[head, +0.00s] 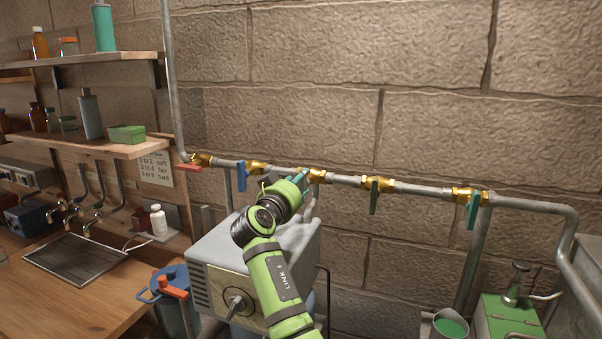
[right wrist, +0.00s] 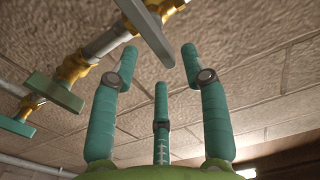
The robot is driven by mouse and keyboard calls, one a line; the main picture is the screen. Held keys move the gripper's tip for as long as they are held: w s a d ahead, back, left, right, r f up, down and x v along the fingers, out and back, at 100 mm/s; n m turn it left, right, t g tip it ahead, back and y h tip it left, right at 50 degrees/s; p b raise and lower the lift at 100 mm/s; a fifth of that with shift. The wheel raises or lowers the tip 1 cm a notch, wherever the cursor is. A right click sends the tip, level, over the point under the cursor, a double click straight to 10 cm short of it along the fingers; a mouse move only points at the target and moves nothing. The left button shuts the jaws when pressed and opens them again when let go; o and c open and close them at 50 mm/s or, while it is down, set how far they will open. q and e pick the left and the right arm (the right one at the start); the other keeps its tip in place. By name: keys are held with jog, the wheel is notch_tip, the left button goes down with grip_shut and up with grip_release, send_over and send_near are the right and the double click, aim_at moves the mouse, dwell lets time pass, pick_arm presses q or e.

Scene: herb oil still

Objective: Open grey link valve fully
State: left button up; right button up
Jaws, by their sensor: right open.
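The grey link valve shows in the right wrist view as a flat grey handle (right wrist: 147,28) on a brass body (right wrist: 165,7). The handle lies crosswise to the pipe. In the head view its brass body (head: 316,175) is in the middle of the pipe row, and its handle is hidden behind my gripper. My right gripper (head: 301,178) is up at this valve; in the right wrist view its teal fingers (right wrist: 158,58) are spread open, with the handle's near end between and just beyond the tips. I cannot tell whether they touch. My left gripper is not in view.
Along the same pipe (head: 419,189) are a red handle (head: 189,167), a blue handle (head: 241,177), a green handle (head: 374,198) and a teal-green handle (head: 473,210). A grey box machine (head: 212,254) stands below. Shelves (head: 110,150) and a sink counter are at left.

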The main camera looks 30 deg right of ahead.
jog(key=x, duration=0.2)
jog(key=shift+w+d+f+p, duration=0.25)
jog(key=shift+w+p, duration=0.05)
jog(key=shift+s+a+r, duration=0.1)
jog(key=shift+s+a, duration=0.05)
jog(key=shift+c, duration=0.4)
grip_shut()
jog(key=shift+n, duration=0.3)
jog(key=n, duration=0.5)
jog(key=w+a+f+n, duration=0.1)
jog(key=n, duration=0.5)
jog(key=w+n, duration=0.1)
jog(key=n, duration=0.5)
jog(key=shift+a+f, duration=0.3)
jog(key=shift+n, duration=0.4)
